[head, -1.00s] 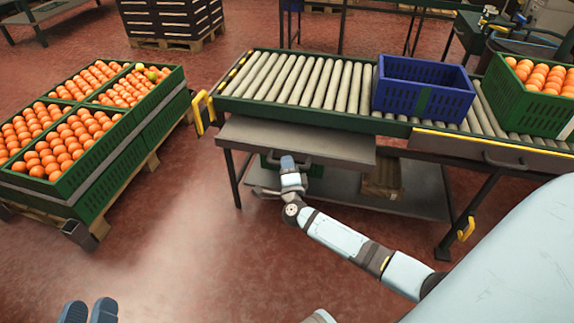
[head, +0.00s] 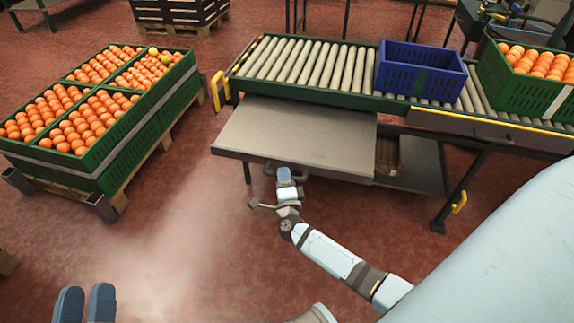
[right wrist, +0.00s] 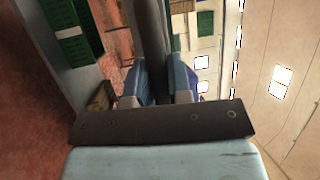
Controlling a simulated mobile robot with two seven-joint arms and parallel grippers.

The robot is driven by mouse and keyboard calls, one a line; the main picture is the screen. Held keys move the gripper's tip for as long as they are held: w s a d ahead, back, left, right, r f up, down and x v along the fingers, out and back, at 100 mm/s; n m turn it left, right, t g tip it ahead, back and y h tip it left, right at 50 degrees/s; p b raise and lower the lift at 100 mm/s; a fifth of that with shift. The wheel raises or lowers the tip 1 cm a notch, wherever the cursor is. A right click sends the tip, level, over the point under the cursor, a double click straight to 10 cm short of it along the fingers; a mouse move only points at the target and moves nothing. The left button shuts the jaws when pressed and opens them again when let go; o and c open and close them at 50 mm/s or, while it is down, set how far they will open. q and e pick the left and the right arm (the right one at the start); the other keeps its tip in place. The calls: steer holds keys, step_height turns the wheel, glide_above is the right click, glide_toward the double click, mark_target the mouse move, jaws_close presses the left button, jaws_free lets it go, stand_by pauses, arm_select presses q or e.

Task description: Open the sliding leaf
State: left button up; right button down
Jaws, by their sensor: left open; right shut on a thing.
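The sliding leaf (head: 295,135) is a flat grey panel. It stands well out from under the left part of the roller conveyor. Its dark bar handle (head: 302,171) is on its front edge. My right gripper (head: 284,174) is at that handle, and in the right wrist view its blue fingers (right wrist: 168,82) are shut around the dark handle bar (right wrist: 152,30). My left gripper (head: 85,303) is at the bottom left of the head view, open and empty, away from the leaf.
The roller conveyor (head: 305,66) carries a blue crate (head: 420,80) and a green crate of oranges (head: 525,92). Green crates of oranges (head: 115,152) stand on a pallet at left. A lower shelf (head: 420,165) is under the conveyor. The red floor before the leaf is clear.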

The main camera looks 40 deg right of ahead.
arm_select(q)
steer(key=f, duration=0.2)
steer(key=a+f+g+y, duration=0.1)
steer(key=shift+w+f+p, duration=0.1)
steer(key=shift+f+p, duration=0.25)
arm_select(e)
steer(key=s+a, duration=0.2)
steer(key=a, duration=0.1)
steer(key=shift+s, duration=0.2)
arm_select(q)
steer(key=shift+r, duration=0.1)
arm_select(e)
steer(key=c, duration=1.1)
jaws_free()
arm_select(q)
steer(key=shift+w+r, duration=0.1)
steer(key=shift+r, duration=0.15)
arm_select(e)
steer(key=shift+o, duration=0.2)
arm_select(q)
steer(key=shift+r, duration=0.1)
arm_select(e)
steer(key=shift+r, duration=0.1)
